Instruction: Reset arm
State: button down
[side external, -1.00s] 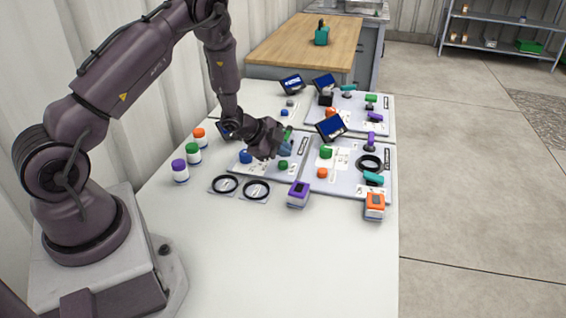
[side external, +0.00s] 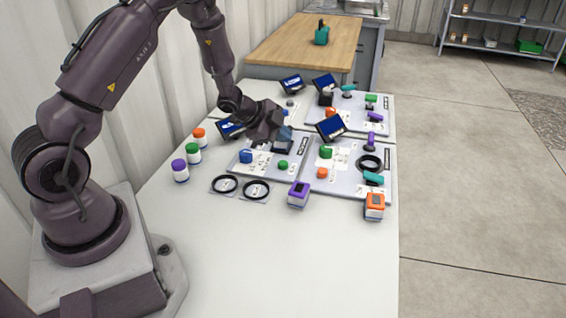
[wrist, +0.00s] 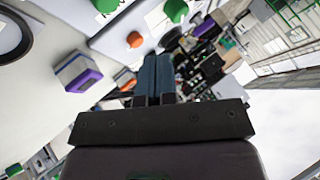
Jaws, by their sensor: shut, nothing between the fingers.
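My gripper (side external: 287,134) is above the rear part of the left front panel (side external: 240,167) in the side external view. Its fingers point to the right and hold nothing. In the wrist view the two blue-grey fingers (wrist: 155,78) are together and empty. The arm is bent, with the wrist low over the panels. Part of the panel behind the gripper is hidden.
Panels with coloured knobs, levers and tilted screens (side external: 331,127) lie around the gripper. Capped jars (side external: 180,171), black rings (side external: 256,190), a purple-topped box (side external: 298,194) and an orange-topped box (side external: 374,206) stand nearby. The table's front (side external: 300,260) is clear.

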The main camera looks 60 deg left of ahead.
jog(key=s+a+f+n+g+y, duration=0.1)
jog(key=s+a+f+n+y, duration=0.1)
jog(key=s, duration=0.1)
jog(key=shift+a+g, duration=0.4)
jog(key=s+d+r+n, duration=0.3)
jog(key=s+d+r, duration=0.3)
jog(key=r, duration=0.3)
jog(key=s+d+r+n+g, duration=0.1)
jog(key=s+d+r+n, duration=0.2)
jog(key=s+d+r, duration=0.4)
jog(key=s+d+r+n, duration=0.2)
jog(key=s+d+r, duration=0.4)
jog(key=r, duration=0.5)
jog(key=shift+s+d+r+n+g+h, duration=0.2)
jog(key=shift+s+d+n+g+h, duration=0.15)
jog(key=shift+s, duration=0.85)
